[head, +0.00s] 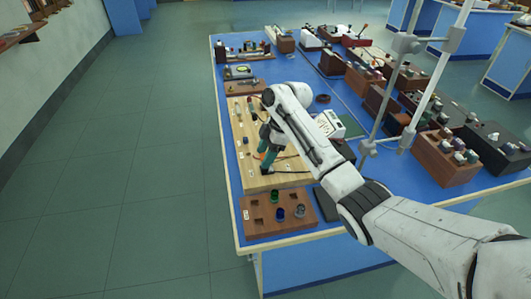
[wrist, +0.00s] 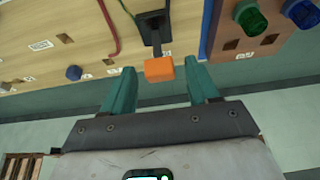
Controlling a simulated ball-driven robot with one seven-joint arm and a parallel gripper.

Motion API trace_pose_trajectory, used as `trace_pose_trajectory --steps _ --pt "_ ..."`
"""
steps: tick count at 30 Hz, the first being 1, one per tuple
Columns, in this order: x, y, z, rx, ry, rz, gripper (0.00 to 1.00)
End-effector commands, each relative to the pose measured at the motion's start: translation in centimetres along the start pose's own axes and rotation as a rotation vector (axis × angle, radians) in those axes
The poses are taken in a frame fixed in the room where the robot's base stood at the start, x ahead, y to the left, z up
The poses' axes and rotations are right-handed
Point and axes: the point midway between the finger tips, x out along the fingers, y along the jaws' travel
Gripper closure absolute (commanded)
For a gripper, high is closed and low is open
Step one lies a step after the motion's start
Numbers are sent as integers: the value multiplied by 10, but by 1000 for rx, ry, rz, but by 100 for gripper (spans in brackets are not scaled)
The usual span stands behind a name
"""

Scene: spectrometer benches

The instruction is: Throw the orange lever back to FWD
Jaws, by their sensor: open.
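The orange lever (wrist: 160,69) shows in the wrist view as a block-shaped orange handle on a dark stem, rising from a black base (wrist: 153,26) on the pale wooden board (wrist: 75,18). My gripper (wrist: 161,72) is open, with one teal finger on each side of the orange handle. The handle lies between the fingertips, with a gap visible on both sides. In the head view my gripper (head: 267,152) is over the board (head: 245,181), and I cannot make out the lever there. The small labels near the base are too small to read.
A brown block (head: 291,228) with green and blue vials stands at the board's near end; its green piece (wrist: 250,17) is beside the lever in the wrist view. A blue knob (wrist: 74,72) and a red wire are on the board. A metal stand (head: 418,92) rises right of my arm.

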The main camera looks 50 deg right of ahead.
Motion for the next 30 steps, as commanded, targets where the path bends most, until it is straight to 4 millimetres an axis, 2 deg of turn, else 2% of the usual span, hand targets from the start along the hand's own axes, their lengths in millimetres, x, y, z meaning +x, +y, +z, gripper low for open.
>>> trace_pose_trajectory --steps 2,18,23,30 --pt "0 0 0 0 0 0 43" --pt "0 0 0 0 0 0 95" --pt "0 0 -3 -2 -30 -2 97" --pt "7 0 -13 -2 -192 -3 97"
